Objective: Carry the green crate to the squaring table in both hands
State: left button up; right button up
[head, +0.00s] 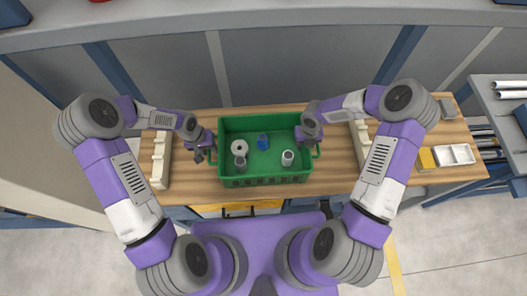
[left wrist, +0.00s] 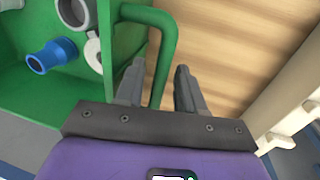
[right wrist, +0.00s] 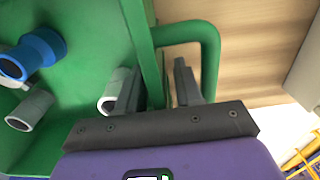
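The green crate (head: 263,181) stands on a wooden tabletop in the head view. It holds a blue pipe piece (head: 262,141), a pale flanged piece (head: 239,145), a grey pipe piece (head: 240,161) and a pale pipe piece (head: 287,158). My left gripper (left wrist: 158,85) is open at the crate's left side, with part of a green handle (left wrist: 163,40) between its fingers and no clear grip. My right gripper (right wrist: 158,85) is open at the right side. Its fingers are apart by the crate wall and the right handle (right wrist: 209,45); one handle leg passes outside a finger.
Cream slotted racks stand left (head: 161,160) and right (head: 362,150) of the crate. A yellow bin (head: 426,158) and a white tray (head: 455,154) lie further right. A side bench with metal pipes (head: 510,85) is at the far right. Bare wood shows beside the crate.

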pick_arm(q)
jog(key=shift+f, duration=0.25)
pick_arm(e)
jog(key=shift+f, duration=0.25)
pick_arm(q)
jog(key=c, duration=0.7)
pick_arm(e)
grip_shut()
pick_arm(q)
grip_shut()
